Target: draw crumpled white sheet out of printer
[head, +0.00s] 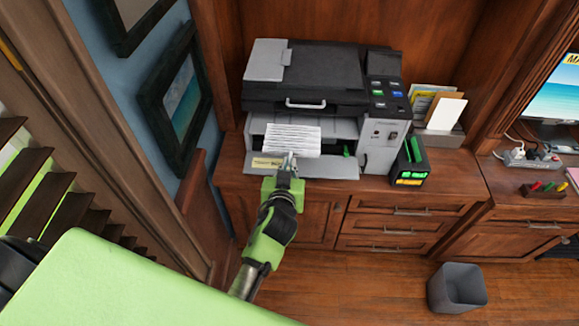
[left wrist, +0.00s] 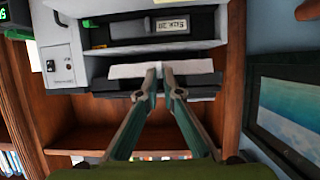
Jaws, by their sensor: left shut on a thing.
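The printer (head: 315,75) stands on the wooden cabinet top, grey and black, with its front open. A white sheet with printed lines (head: 292,138) lies in the open front, its near edge toward me; I cannot make out crumpling. In the left wrist view the white sheet (left wrist: 135,71) shows as a pale strip at the printer opening. My left gripper (head: 289,162) is at the near edge of the sheet, its fingertips closed on that edge. In the left wrist view the left gripper's fingertips (left wrist: 160,72) meet at the sheet. My right gripper is not in view.
A black box with green lights (head: 409,162) stands right of the printer, beside a paper holder (head: 439,137). A grey bin (head: 457,288) stands on the floor. A framed picture (head: 177,95) hangs on the left wall.

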